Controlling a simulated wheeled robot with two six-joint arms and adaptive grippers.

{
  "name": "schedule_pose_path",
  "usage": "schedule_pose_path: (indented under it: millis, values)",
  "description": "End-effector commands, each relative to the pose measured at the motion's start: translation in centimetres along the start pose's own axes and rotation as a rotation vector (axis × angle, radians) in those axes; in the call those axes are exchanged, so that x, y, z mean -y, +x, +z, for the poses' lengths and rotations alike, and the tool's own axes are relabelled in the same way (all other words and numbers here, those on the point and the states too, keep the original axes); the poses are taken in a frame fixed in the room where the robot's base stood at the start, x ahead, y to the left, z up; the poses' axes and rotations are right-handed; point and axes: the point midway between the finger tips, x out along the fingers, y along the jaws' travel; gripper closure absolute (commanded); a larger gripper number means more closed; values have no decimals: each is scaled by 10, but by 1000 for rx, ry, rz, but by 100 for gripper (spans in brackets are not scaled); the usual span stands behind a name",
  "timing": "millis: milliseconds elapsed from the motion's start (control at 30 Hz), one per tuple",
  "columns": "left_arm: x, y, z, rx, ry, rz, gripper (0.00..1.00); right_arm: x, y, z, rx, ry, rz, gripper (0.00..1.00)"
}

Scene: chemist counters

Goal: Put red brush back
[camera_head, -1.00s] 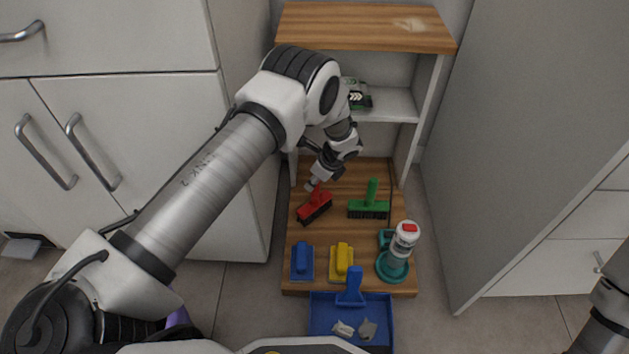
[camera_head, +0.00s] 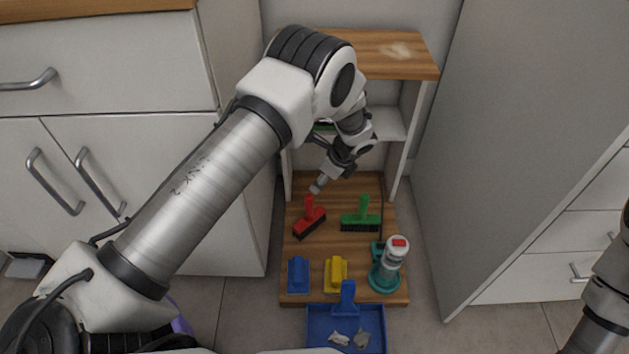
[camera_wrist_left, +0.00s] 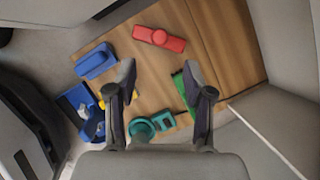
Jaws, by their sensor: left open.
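The red brush (camera_head: 309,221) with dark bristles lies at a slant on the left of the wooden board (camera_head: 327,238), its handle toward the back. It also shows in the left wrist view (camera_wrist_left: 160,39), ahead of the fingertips. My left gripper (camera_head: 317,187) is just behind and above the handle end. In the left wrist view its two fingers (camera_wrist_left: 160,75) are apart with nothing between them, and the brush is clear of both. Part of my right arm shows at the lower right edge; its gripper is out of frame.
A green brush (camera_head: 361,217) lies right of the red one. A blue block (camera_head: 299,274), a yellow block (camera_head: 335,273) and a teal-based device (camera_head: 391,265) stand in front. A blue dustpan (camera_head: 318,324) holds scraps. Cabinets flank the shelf unit (camera_head: 396,118) closely.

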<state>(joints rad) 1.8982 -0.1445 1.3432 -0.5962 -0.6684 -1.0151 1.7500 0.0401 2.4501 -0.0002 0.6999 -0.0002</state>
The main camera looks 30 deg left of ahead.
Motion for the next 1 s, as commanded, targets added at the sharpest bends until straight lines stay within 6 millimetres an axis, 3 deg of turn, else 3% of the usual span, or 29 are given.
schedule_pose_path:
  millis: [233, 333, 367, 433, 500, 600, 700, 833, 1000]
  values:
    - [-5, -2, -3, -10, -12, 6, 48, 0, -2, 0, 0, 0, 0, 60]
    - [-32, 19, -17, -77, -96, 33, 48, 0, -2, 0, 0, 0, 0, 60]
    - [-47, 30, -25, -111, -146, 49, 48, 0, -2, 0, 0, 0, 0, 60]
    - [-96, 55, -47, -209, -323, 104, 48, 0, -2, 0, 0, 0, 0, 60]
    - [-158, 75, -68, -303, -583, 182, 48, 0, -2, 0, 0, 0, 0, 60]
    - [-244, 83, -83, -367, -997, 284, 48, 0, -2, 0, 0, 0, 0, 60]
    - [-308, 74, -78, -354, -1350, 340, 48, 0, -2, 0, 0, 0, 0, 60]
    - [-351, 62, -65, -315, -1608, 349, 48, 0, -2, 0, 0, 0, 0, 60]
    - [-358, 58, -61, -307, -1667, 343, 48, 0, -2, 0, 0, 0, 0, 60]
